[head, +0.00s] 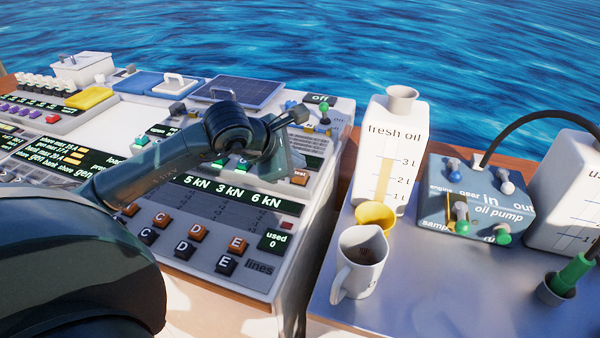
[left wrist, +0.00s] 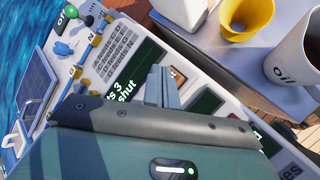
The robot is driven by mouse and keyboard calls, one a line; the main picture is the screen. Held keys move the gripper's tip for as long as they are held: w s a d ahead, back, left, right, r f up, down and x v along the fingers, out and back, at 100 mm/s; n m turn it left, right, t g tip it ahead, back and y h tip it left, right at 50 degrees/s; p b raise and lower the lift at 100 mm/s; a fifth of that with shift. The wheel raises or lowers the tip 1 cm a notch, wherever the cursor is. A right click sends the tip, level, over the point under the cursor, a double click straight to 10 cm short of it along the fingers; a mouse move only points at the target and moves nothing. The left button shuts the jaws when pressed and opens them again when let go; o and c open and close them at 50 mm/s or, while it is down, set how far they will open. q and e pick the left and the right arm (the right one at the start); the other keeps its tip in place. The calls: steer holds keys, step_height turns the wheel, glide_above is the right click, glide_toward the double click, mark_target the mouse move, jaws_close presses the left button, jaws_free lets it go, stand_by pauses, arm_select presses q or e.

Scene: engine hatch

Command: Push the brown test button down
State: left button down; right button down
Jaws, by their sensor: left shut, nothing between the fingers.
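The brown test button (head: 299,178) sits on the sloped console panel, under a small "test" label, in the head view. My left gripper (head: 284,170) is just left of it and partly covers the panel there. In the left wrist view my left gripper's fingers (left wrist: 161,84) are together and empty, pointing toward the panel. A brown patch that looks like the button (left wrist: 178,75) shows right beside the fingertips. I cannot tell whether the fingers touch it. My right gripper is in neither view.
Below the button is a display (head: 232,192) with kN readings, and several brown and black letter buttons.

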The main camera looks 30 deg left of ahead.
arm_select(q)
steer(key=shift+f, duration=0.1)
stand_by(0.7)
steer(key=shift+f+b, duration=0.35)
steer(key=shift+b, duration=0.4)
steer(key=shift+f+b, duration=0.85)
steer(key=shift+b, duration=0.1)
stand_by(0.7)
steer(key=shift+r, duration=0.1)
steer(key=shift+r+p, duration=0.65)
steer(key=shift+r, duration=0.5)
steer(key=shift+r+p, duration=1.45)
steer(key=shift+r, duration=1.1)
